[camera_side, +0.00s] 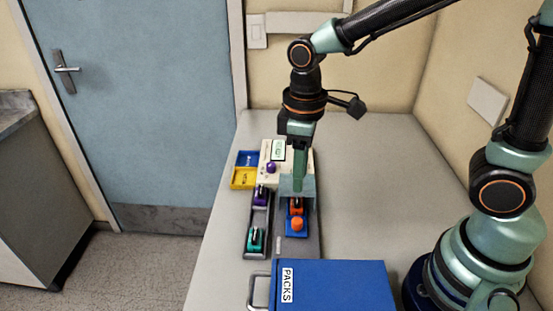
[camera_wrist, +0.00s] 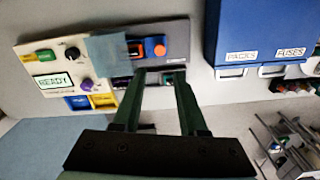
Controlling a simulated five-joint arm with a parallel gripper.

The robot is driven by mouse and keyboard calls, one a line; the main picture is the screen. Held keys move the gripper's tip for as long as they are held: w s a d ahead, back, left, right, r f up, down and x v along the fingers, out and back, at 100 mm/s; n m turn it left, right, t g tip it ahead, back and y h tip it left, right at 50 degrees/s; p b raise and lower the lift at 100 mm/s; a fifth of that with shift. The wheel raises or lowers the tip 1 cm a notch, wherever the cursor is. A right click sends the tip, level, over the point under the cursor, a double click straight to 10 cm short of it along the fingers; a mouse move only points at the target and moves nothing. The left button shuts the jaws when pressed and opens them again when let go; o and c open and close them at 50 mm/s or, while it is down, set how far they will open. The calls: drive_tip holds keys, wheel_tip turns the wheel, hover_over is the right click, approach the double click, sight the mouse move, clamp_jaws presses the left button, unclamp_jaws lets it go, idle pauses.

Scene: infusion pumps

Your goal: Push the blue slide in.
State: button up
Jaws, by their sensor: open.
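The blue slide (camera_side: 289,232) sits at the near end of the pump panel, with an orange knob (camera_side: 298,224) on top. In the wrist view the blue slide (camera_wrist: 177,41) is at the panel's right end, with its orange knob beside a darker orange part. My gripper (camera_side: 298,188) points down over the panel, on the far side of the orange knob. In the wrist view my gripper (camera_wrist: 160,72) is open, its two fingers apart and seemingly empty, below the knob in the picture. A translucent grey-blue cover (camera_wrist: 107,56) lies over the panel beside the slide. Contact with the panel cannot be judged.
A READY display (camera_wrist: 53,82) and purple knob (camera_side: 271,167) are on the pump. A dark rack (camera_side: 247,252) holds purple and green items alongside. Blue and yellow bins (camera_side: 243,179) stand left. A blue PACKS box (camera_side: 335,285) stands nearer. The table right of the pump is clear.

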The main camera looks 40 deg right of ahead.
sight(297, 221)
drive_tip(key=shift+o, duration=1.3)
wheel_tip(297, 221, down, 12)
drive_tip(key=n, duration=1.8)
clamp_jaws()
